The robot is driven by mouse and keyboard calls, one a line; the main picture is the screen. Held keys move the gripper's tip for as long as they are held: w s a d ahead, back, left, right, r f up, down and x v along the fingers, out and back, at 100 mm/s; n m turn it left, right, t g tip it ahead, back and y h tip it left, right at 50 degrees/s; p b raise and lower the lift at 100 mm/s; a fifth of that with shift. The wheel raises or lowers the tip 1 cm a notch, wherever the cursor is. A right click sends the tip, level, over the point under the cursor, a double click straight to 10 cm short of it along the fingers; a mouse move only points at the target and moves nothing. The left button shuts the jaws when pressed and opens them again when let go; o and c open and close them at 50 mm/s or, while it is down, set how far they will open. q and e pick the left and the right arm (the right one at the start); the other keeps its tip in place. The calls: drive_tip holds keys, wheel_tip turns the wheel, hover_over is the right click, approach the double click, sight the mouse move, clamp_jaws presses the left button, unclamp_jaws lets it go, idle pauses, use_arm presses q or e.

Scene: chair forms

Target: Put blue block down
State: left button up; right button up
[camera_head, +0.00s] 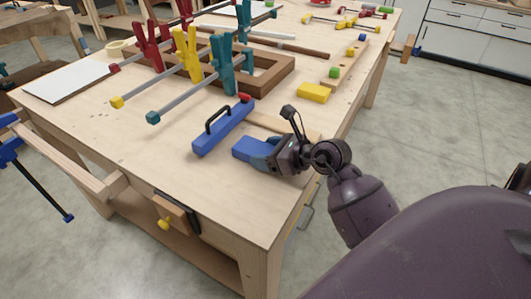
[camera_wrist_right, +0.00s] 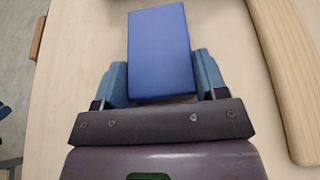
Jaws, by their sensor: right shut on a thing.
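The blue block (camera_head: 248,150) is at the near right part of the wooden workbench in the head view. It also shows large in the right wrist view (camera_wrist_right: 160,50), between the two blue fingers. My right gripper (camera_head: 264,153) is shut on the blue block; in the right wrist view its fingers (camera_wrist_right: 163,80) lie along both sides of it. The block is at or just above the bench top; I cannot tell whether it touches. My left gripper is not in view.
A blue tool with a black handle (camera_head: 222,126) lies just left of the block. Behind stand red, yellow and teal clamps (camera_head: 188,52). A yellow block (camera_head: 313,92) lies farther back. A wooden strip (camera_wrist_right: 285,75) runs right of the gripper. The bench's near left top (camera_head: 130,140) is clear.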

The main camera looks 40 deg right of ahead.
idle(0.3)
drive_tip(key=shift+f, duration=0.15)
drive_tip(key=o, duration=1)
drive_tip(key=shift+s+r, duration=0.15)
drive_tip(key=shift+r, duration=0.1)
drive_tip(key=p+v, duration=0.1)
drive_tip(key=v, duration=0.9)
drive_tip(key=shift+d, duration=0.1)
drive_tip(key=shift+v, duration=0.85)
